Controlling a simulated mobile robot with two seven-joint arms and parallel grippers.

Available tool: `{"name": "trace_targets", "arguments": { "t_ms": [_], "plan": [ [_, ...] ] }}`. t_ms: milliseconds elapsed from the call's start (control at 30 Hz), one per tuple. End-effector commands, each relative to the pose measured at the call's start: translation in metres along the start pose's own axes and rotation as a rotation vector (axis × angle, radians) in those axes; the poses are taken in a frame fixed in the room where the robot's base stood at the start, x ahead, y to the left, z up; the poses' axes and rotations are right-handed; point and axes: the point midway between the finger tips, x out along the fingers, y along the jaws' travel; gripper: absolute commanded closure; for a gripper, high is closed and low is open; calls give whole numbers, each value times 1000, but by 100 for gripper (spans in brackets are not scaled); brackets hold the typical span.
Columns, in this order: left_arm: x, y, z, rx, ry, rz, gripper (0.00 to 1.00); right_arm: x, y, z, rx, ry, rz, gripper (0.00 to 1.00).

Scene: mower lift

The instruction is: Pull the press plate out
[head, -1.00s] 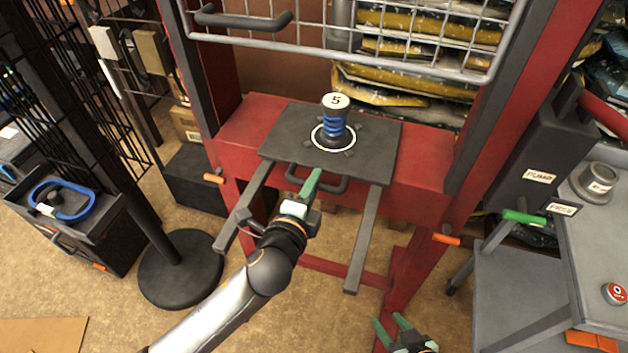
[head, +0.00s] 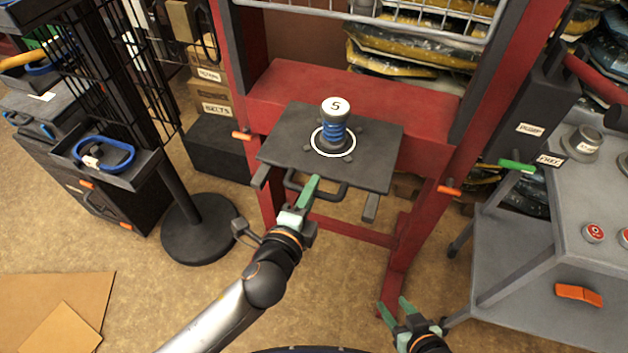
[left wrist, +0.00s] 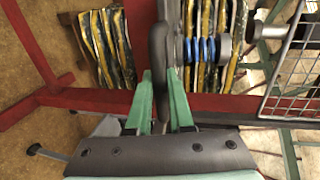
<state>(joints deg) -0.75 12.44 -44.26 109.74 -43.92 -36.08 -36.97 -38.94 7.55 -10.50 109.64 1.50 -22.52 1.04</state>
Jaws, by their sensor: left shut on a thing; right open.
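The press plate (head: 375,165) is a flat dark grey plate. A blue spring (head: 333,130) with a white cap marked with a digit stands upright on it inside a white ring. The plate sticks out from the red press frame over two grey rails, whose ends show under its front edge. My left gripper (head: 307,190) is shut on the plate's dark bar handle (head: 331,194). In the left wrist view the handle (left wrist: 160,55) runs between the green fingers, and the spring shows behind. My right gripper (head: 396,310) is open and empty, low at the right.
The red press frame (head: 300,90) stands behind the plate, with a wire guard (head: 390,20) above. A grey cart (head: 530,235) with buttons stands at right. A black stand (head: 198,228) holding a tray with a blue ring is at left. The floor in front is mostly clear.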

Motion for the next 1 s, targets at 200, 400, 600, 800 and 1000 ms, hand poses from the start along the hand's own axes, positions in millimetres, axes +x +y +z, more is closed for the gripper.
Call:
{"name": "trace_targets", "arguments": {
  "t_ms": [200, 400, 600, 800, 1000],
  "plan": [
    [-3, 2, 1, 2, -2, 3, 100, -1, 0, -1, 0, 1, 0, 50],
    [-3, 2, 1, 2, -2, 2, 100, 0, 0, -2, 0, 1, 0, 50],
    [-3, 2, 1, 2, -2, 2, 68, 0, 0, -2, 0, 2, -1, 50],
    [-3, 1, 1, 1, -1, 0, 51, 0, 0, -2, 1, 2, -1, 50],
    [-3, 0, 0, 1, -1, -1, 51, -1, -1, -2, 1, 2, -1, 50]
  ]
}}
